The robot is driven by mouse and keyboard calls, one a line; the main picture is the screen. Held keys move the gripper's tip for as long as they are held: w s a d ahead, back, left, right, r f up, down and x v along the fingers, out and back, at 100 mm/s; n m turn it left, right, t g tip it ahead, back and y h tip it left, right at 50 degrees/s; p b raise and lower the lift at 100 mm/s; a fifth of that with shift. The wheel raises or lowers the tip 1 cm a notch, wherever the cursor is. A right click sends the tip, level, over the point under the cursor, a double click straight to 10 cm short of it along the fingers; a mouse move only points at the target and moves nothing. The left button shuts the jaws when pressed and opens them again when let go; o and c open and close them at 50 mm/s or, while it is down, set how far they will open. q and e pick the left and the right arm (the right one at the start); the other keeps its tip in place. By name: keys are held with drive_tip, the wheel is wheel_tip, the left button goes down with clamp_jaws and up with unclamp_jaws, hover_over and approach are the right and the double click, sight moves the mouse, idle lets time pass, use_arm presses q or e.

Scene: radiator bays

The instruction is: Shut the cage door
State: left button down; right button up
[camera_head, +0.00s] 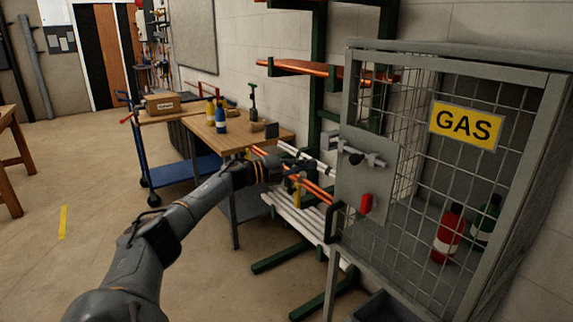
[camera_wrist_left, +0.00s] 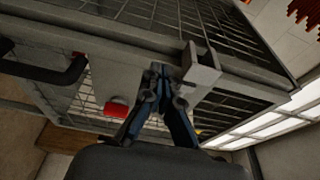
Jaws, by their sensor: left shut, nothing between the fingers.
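The grey mesh cage (camera_head: 545,150) stands at the right in the head view, with a yellow GAS sign (camera_head: 466,125) on its mesh front. The door's lock plate (camera_head: 362,185) carries a sliding bolt (camera_head: 362,157), a red part (camera_head: 366,204) and a black handle (camera_head: 333,221). I cannot tell whether the door sits flush in its frame. My left gripper (camera_head: 316,165) is shut and empty beside the plate's left edge. In the left wrist view its closed fingertips (camera_wrist_left: 160,72) are close to a grey bracket (camera_wrist_left: 202,66) on the cage's edge; contact is unclear. My right gripper is out of view.
A red cylinder (camera_head: 448,233) and a green one (camera_head: 486,222) stand inside the cage. A green rack (camera_head: 318,100) with copper and white pipes is behind my left gripper. A wooden bench (camera_head: 245,137) and blue trolley (camera_head: 180,172) stand farther back.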

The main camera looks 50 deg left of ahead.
use_arm(q)
drive_tip(key=a+b, duration=0.4)
drive_tip(key=a, duration=0.2)
drive_tip(key=shift+a+f, duration=0.3)
drive_tip(key=shift+f, duration=0.05)
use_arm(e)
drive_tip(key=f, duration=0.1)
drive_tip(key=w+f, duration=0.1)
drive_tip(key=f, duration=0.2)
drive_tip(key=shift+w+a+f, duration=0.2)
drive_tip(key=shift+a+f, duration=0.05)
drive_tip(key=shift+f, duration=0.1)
